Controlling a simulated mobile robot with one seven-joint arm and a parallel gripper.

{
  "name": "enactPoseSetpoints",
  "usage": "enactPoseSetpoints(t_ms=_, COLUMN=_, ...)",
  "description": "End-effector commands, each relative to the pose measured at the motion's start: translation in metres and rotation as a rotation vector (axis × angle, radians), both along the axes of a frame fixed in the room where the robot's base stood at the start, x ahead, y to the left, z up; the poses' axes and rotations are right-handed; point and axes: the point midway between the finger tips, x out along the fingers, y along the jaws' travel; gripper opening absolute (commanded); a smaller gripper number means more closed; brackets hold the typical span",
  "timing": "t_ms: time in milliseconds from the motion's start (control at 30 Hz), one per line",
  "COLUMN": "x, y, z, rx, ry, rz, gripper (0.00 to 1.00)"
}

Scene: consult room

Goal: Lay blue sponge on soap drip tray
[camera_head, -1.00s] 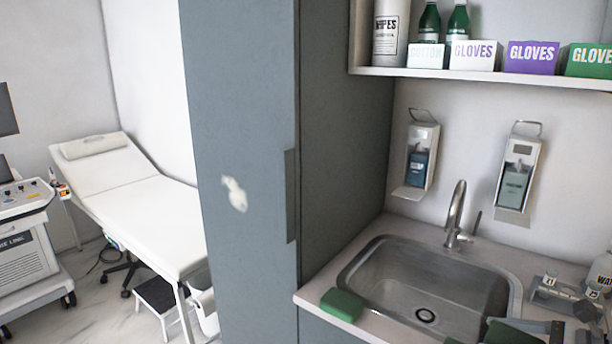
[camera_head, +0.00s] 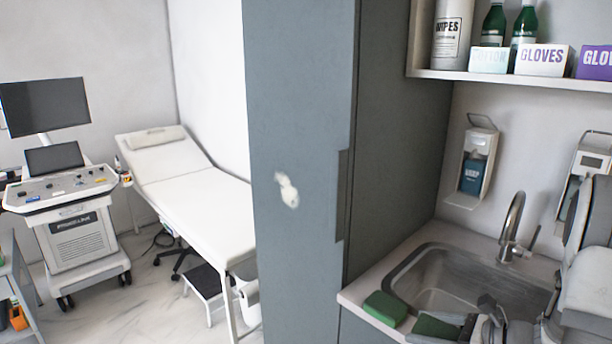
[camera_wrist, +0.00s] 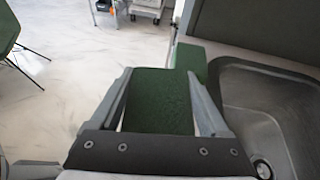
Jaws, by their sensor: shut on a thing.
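My gripper (camera_wrist: 160,78) is shut on a dark green sponge-like block (camera_wrist: 158,103), with one finger on each side of it in the wrist view. This held block also shows at the bottom of the head view (camera_head: 436,327), partly cut off by the frame. A second green block (camera_head: 385,308) lies on the counter corner left of the sink, just beyond the held one in the wrist view (camera_wrist: 190,57). I see no clearly blue sponge. The left soap dispenser (camera_head: 477,170) hangs on the wall with a small drip tray (camera_head: 462,201) below it; the tray looks empty.
A steel sink (camera_head: 440,278) with a tap (camera_head: 513,225) lies between my gripper and the wall. A tall grey cabinet (camera_head: 300,130) borders the counter on the left. A second dispenser (camera_head: 590,160) is partly behind my arm. A shelf (camera_head: 500,78) with glove boxes hangs above.

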Motion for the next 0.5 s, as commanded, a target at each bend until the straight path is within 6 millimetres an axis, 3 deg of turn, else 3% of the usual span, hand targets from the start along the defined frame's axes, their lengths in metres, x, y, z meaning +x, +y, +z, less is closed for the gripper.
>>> enactPoseSetpoints(t_ms=33, x=0.009, y=0.023, z=-0.006, rx=0.003, ry=0.003, rz=0.028, gripper=0.29)
enactPoseSetpoints(t_ms=200, x=0.028, y=0.083, z=-0.026, rx=0.002, ry=0.003, rz=0.085, gripper=0.29)
enactPoseSetpoints(t_ms=333, x=0.034, y=0.117, z=-0.037, rx=0.001, ry=0.002, rz=0.116, gripper=0.29)
enactPoseSetpoints(t_ms=500, x=0.037, y=0.14, z=-0.045, rx=0.001, ry=0.001, rz=0.134, gripper=0.29)
